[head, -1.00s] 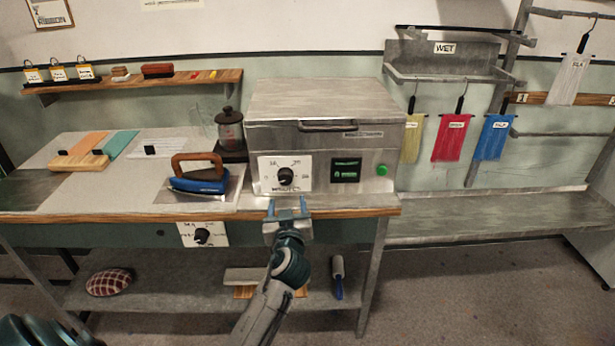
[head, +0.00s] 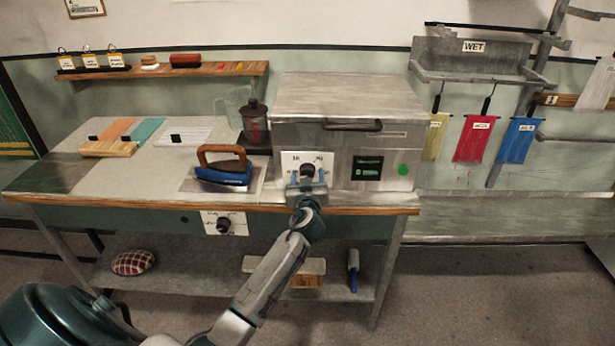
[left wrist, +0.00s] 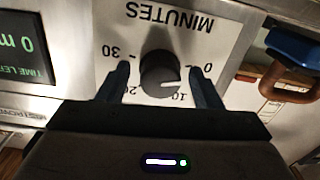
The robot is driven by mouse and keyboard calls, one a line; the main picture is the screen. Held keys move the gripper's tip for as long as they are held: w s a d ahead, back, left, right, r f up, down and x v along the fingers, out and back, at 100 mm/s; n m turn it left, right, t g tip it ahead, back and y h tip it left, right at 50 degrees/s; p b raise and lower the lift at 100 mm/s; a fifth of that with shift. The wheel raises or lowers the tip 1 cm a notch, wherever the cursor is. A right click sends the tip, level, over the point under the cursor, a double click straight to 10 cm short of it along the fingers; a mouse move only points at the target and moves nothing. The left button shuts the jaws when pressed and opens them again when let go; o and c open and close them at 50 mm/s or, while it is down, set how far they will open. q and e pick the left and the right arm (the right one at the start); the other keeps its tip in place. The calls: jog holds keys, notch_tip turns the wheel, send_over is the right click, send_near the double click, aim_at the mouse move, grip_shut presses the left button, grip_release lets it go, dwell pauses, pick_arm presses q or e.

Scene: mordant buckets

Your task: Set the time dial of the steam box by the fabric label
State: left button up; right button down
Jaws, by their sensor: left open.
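The steam box (head: 340,100) is a grey metal box on the table's right side. Its time dial (head: 307,170) is a dark round knob on a white panel marked MINUTES. In the left wrist view the dial (left wrist: 160,72) appears upside down, its pale pointer between 0 and 10. My left gripper (head: 308,186) is open in front of the panel, its fingers on either side of the knob; contact cannot be told. Yellow (head: 435,138), red (head: 474,140) and blue (head: 517,141) cloths with small labels hang at right; their words are unclear.
A green-lit display (head: 367,168) and green button (head: 403,170) are right of the dial. An iron (head: 224,172) stands to its left. Another dial (head: 223,224) is on the table's front, below. A pale cloth (head: 598,85) hangs far right.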

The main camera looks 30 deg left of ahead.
pick_arm(q)
jog(key=c, duration=0.9)
jog(key=shift+c, duration=0.2)
